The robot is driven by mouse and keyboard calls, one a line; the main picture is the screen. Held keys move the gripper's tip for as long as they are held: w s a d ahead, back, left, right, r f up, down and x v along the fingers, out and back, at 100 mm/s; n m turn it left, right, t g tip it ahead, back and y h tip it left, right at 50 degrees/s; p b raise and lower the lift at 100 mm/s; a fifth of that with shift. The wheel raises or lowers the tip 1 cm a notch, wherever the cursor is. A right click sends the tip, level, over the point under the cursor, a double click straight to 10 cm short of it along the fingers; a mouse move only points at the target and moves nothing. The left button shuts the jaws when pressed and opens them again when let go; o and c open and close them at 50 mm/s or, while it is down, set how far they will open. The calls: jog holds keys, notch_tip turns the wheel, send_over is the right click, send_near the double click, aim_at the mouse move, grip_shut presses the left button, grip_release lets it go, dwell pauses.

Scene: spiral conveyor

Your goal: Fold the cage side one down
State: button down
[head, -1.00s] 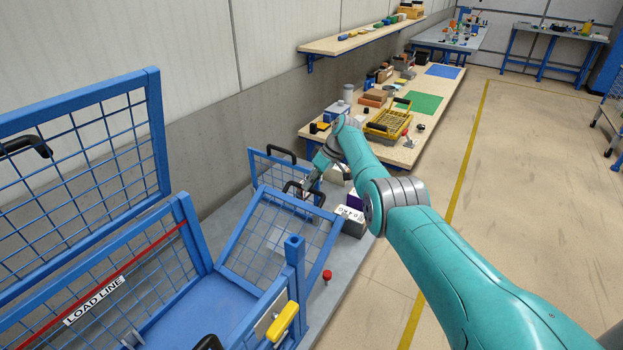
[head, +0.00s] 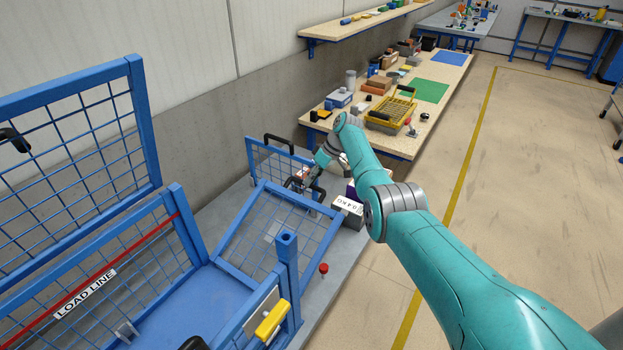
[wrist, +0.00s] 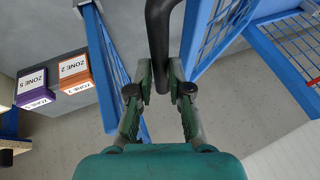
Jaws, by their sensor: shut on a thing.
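The blue cage side (head: 238,222) is a framed mesh panel, tilted outward from the open end of the blue cage in the head view. My gripper (head: 303,184) is at the panel's far edge, by its black handle (head: 317,189). In the wrist view my gripper (wrist: 160,90) is shut on the black handle (wrist: 158,40), which passes between the fingers. A blue frame with mesh (wrist: 208,40) shows just right of the fingers. My arm and the panel partly hide the grip in the head view.
Another blue mesh panel (head: 250,155) with a black handle stands behind. Labelled boxes, orange (wrist: 75,72) and purple (wrist: 33,87), lie close by. A post with a yellow handle (head: 272,319) and a red knob (head: 323,268) are near the cage. Floor at right is clear.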

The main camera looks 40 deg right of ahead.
jog(key=shift+w+d+r, duration=0.1)
jog(key=shift+d+r, duration=0.15)
jog(key=c, duration=1.1)
grip_release()
jog(key=shift+d+f, duration=0.1)
jog(key=v, duration=1.1)
jog(key=shift+r, duration=0.4)
jog(key=shift+s+d, duration=0.1)
jog(key=shift+s, duration=0.15)
